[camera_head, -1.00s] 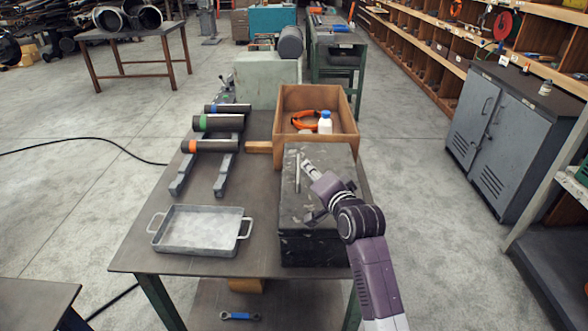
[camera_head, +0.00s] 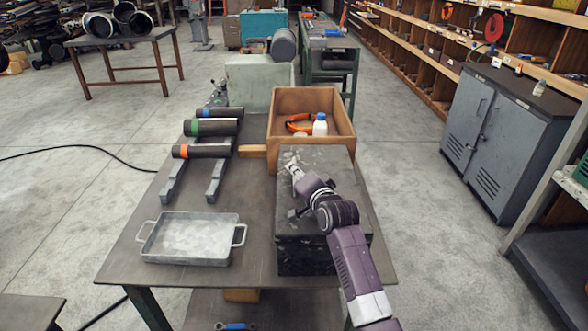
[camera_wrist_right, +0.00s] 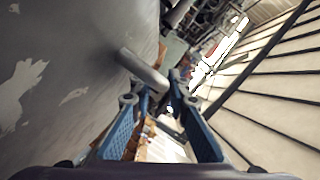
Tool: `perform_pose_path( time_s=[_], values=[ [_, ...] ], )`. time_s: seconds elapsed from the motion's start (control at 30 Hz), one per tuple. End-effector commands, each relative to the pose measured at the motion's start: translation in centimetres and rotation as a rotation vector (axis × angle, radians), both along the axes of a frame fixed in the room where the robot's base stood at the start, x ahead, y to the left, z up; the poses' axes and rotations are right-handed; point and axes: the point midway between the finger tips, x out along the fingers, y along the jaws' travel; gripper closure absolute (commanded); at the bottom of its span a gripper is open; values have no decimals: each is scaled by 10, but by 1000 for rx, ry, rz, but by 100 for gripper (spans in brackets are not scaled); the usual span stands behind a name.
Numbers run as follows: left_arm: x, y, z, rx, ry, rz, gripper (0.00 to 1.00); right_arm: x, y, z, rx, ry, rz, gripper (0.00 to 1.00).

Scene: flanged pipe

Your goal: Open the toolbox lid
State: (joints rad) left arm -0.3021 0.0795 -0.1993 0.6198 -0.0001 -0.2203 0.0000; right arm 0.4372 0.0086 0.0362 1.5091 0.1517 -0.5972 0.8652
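The toolbox (camera_head: 312,258) is a dark, scuffed box at the front right of the workbench. Its lid (camera_head: 325,160) is down. A light grey bar-shaped handle shows near the lid's left side, mostly hidden by my gripper in the head view. My right gripper (camera_head: 292,172) is over the lid's left part, at the handle. In the right wrist view the grey handle (camera_wrist_right: 145,72) lies by the fingertips, close to the left one. The fingers (camera_wrist_right: 160,95) stand apart with a gap between them; contact with the handle is unclear. My left gripper is out of view.
A metal tray (camera_head: 190,240) lies left of the toolbox. A wooden crate (camera_head: 310,100) with a bottle (camera_head: 320,124) and an orange ring stands right behind it. Dark pipes (camera_head: 210,128) rest on a rack behind the tray. Floor is free right of the bench.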

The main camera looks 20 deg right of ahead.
Motion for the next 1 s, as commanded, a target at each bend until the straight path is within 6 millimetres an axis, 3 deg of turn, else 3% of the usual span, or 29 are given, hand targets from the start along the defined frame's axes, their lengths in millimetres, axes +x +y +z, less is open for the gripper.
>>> perform_pose_path(
  time_s=[0.2, 0.53, 0.7, 1.0],
  values=[
    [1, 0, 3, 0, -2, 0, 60, 14, 0, -2, 0, -1, -1, 84],
    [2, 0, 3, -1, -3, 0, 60, 16, 0, -3, 0, -1, -1, 84],
    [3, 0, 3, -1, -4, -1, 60, 16, 0, -4, 0, -1, -1, 100],
    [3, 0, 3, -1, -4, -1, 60, 15, 0, -4, 0, -1, -1, 100]
  ],
)
